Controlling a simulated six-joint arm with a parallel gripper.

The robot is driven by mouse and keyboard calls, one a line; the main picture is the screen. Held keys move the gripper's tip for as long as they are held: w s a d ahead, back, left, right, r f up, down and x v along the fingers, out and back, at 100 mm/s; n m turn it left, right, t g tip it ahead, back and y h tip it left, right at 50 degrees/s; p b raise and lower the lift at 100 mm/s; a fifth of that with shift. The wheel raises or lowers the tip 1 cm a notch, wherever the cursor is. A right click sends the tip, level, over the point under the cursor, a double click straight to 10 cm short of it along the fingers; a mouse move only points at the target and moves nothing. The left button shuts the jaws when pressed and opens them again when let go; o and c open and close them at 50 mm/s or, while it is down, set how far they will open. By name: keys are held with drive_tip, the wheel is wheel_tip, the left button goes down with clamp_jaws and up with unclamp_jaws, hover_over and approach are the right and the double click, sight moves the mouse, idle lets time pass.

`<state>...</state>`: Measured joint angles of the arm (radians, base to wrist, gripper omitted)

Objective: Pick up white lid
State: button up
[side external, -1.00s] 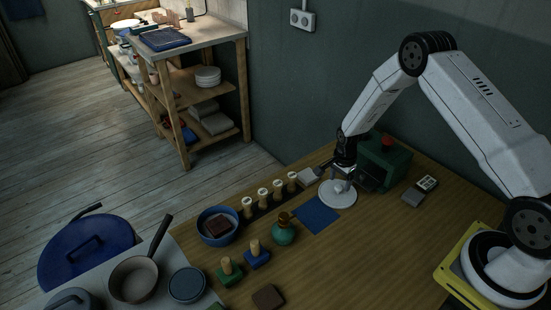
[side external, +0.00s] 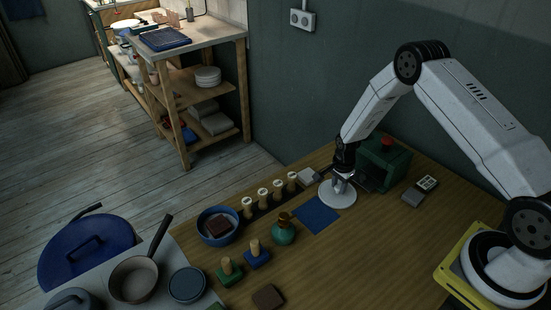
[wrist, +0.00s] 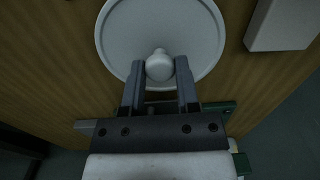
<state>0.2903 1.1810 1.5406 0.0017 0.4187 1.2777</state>
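The white lid (side external: 338,200) is a round disc with a small knob, lying flat on the wooden table beside the blue square mat. In the wrist view the lid (wrist: 120,35) fills the upper middle, and its rounded knob (wrist: 159,66) sits between the two finger tips. My gripper (side external: 343,180) points down over the lid's centre. In the wrist view my gripper (wrist: 161,68) is open, with a finger close on either side of the knob; whether they touch it is hard to tell.
A green box with a red top (side external: 386,166) stands close to the right of my gripper. A small grey box (side external: 412,197) lies to the right.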

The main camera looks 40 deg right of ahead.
clamp_jaws()
drive_tip(key=shift+r, duration=0.1)
drive_tip(key=shift+r, duration=0.7)
drive_tip(key=s+a+r, duration=0.3)
drive_tip(key=s+r, duration=0.8)
drive_tip(key=s, duration=0.2)
drive_tip(key=shift+s+r, duration=0.2)
drive_tip(key=shift+s, duration=0.15)
drive_tip(key=shift+a, duration=0.1)
